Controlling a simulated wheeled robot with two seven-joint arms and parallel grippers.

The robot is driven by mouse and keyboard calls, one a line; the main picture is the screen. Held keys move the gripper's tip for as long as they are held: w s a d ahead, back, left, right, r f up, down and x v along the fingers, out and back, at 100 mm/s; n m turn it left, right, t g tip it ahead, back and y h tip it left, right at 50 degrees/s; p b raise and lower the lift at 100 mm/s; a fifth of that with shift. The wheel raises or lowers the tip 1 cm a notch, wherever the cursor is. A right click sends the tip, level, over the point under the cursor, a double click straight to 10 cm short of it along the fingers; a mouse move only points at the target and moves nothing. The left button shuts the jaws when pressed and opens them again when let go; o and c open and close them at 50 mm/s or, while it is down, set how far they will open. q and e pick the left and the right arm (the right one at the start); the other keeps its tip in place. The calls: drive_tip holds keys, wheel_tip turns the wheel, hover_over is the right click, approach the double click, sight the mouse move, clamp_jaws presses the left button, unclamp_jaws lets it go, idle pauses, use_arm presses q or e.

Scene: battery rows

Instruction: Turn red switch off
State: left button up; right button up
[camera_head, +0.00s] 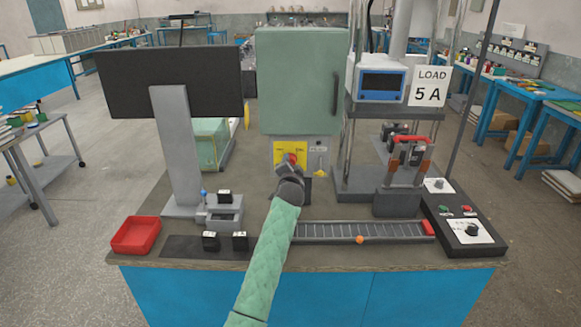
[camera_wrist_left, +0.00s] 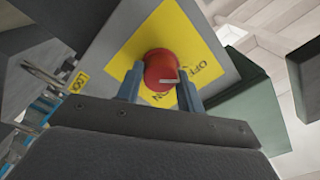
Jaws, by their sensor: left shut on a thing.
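The red switch (camera_head: 292,159) is a round knob on a yellow plate (camera_head: 279,152), on the grey box below the green cabinet. In the left wrist view the red knob (camera_wrist_left: 161,70) sits on the yellow plate (camera_wrist_left: 187,38), which carries the words OFF and ON and looks turned in the picture. My left gripper (camera_wrist_left: 160,82) is shut on the knob, one finger on each side. In the head view my left gripper (camera_head: 290,168) partly covers the switch. My right gripper is not in view.
The green cabinet (camera_head: 300,80) stands above the switch. A monitor (camera_head: 168,82) and red tray (camera_head: 136,235) are at left. A test stand with a LOAD 5 A sign (camera_head: 430,87) and a black control box (camera_head: 464,226) are at right. A grey roller strip (camera_head: 355,232) lies in front.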

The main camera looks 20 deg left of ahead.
use_arm(q)
drive_tip(key=shift+f, duration=0.15)
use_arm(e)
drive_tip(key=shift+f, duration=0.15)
use_arm(q)
drive_tip(key=o, duration=1)
drive_tip(key=shift+a, duration=0.1)
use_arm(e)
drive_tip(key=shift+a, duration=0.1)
use_arm(q)
drive_tip(key=shift+s, duration=0.1)
drive_tip(key=b+v, duration=0.1)
drive_tip(key=v, duration=0.6)
drive_tip(key=shift+s+b, duration=0.35)
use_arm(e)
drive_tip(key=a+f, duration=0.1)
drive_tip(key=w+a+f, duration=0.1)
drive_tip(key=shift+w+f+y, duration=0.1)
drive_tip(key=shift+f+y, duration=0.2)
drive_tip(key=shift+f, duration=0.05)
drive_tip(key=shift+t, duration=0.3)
